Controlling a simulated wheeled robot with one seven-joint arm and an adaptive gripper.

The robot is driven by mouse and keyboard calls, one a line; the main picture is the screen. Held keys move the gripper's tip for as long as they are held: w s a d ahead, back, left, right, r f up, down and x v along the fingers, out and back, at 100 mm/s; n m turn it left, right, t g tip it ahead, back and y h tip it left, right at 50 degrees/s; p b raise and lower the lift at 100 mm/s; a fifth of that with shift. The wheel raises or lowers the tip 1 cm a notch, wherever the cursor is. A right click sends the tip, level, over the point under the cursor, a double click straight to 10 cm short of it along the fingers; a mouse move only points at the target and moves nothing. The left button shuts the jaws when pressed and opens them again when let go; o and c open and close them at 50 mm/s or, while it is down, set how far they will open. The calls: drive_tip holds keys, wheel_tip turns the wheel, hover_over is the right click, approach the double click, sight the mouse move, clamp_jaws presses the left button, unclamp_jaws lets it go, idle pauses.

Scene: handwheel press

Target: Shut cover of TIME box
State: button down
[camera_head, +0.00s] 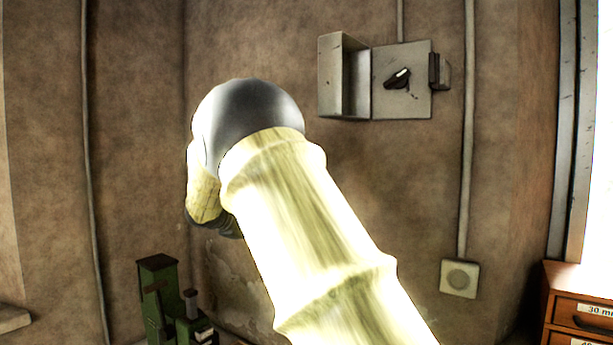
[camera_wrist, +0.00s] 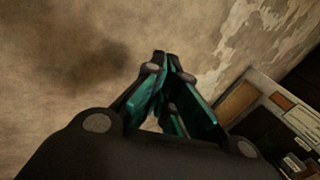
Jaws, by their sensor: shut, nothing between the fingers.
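A grey wall box (camera_head: 402,80) hangs on the back wall at the upper right in the head view. Its cover (camera_head: 343,77) stands open, swung out on the left side. A black rotary knob sits on the box's face. I cannot read a TIME label on it. My gripper (camera_wrist: 167,62) shows in the wrist view with its fingers together and nothing between them, facing bare wall. The box is not in the wrist view.
A green machine (camera_head: 160,295) stands at the lower left. A wooden drawer cabinet (camera_head: 575,300) is at the lower right, below a bright window. A square wall fitting (camera_head: 460,278) and vertical conduits run along the wall. The wall around the box is mostly clear.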

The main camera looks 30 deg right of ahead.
drive_tip(key=s+r+m+g+h+p, duration=0.1)
drive_tip(key=s+r+m+h, duration=0.15)
drive_tip(key=r, duration=1.15)
drive_tip(key=s+r+m+g+h+p, duration=0.1)
drive_tip(key=s+r+h, duration=0.15)
drive_tip(key=r, duration=1.15)
drive_tip(key=s+r+m+g+h+p, duration=0.15)
drive_tip(key=s+r, duration=0.25)
drive_tip(key=r, duration=1)
drive_tip(key=s+d+p, duration=0.2)
drive_tip(key=d+p, duration=0.5)
drive_tip(key=d, duration=0.2)
drive_tip(key=shift+s+d+m+t, duration=0.2)
drive_tip(key=shift+d+m+t, duration=0.05)
drive_tip(key=shift+m+t, duration=0.2)
drive_tip(key=shift+a, duration=0.15)
